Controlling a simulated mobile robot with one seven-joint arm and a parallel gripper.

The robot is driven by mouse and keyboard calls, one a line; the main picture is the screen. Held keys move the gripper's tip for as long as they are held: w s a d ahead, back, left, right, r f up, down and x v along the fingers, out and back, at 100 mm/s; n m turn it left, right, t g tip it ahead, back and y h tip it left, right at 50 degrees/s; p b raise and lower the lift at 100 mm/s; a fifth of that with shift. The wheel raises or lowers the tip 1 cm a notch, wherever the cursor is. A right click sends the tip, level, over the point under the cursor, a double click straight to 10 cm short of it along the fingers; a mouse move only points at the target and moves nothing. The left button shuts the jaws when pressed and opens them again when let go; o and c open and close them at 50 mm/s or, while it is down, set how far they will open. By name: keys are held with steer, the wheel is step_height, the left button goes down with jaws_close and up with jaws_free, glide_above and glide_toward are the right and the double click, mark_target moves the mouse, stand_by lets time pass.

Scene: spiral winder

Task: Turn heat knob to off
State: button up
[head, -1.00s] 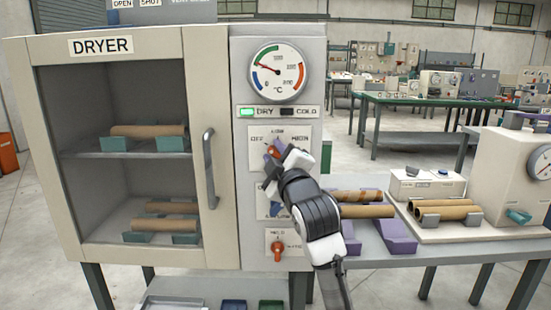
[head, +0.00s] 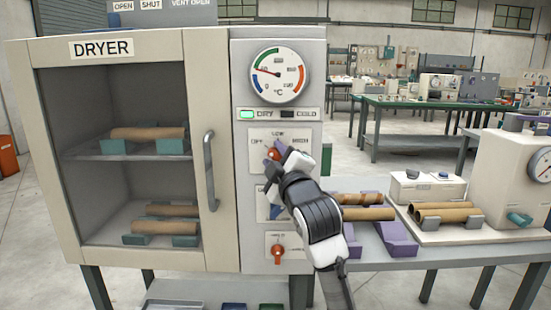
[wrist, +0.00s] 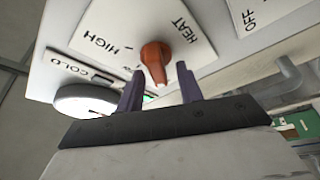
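The orange heat knob (head: 274,153) is on the upper plate of the dryer's control panel, with OFF at left, LOW on top and HIGH at right. In the wrist view the knob (wrist: 156,58) sits between the two purple fingertips of my gripper (wrist: 160,80). A gap shows on each side, so the fingers are open and not closed on it. In the head view my gripper (head: 276,158) partly covers the knob. I cannot tell exactly which mark the knob points to.
A round dial gauge (head: 279,74) and a DRY/COLD lamp strip (head: 279,114) with DRY lit are above. A second orange knob (head: 278,254) is below. The dryer door handle (head: 209,170) sticks out at left. A side table (head: 400,258) with brown tubes is at right.

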steer(key=b+v, duration=0.2)
steer(key=v, duration=1.1)
steer(key=shift+s+b, duration=0.3)
steer(key=shift+b, duration=0.1)
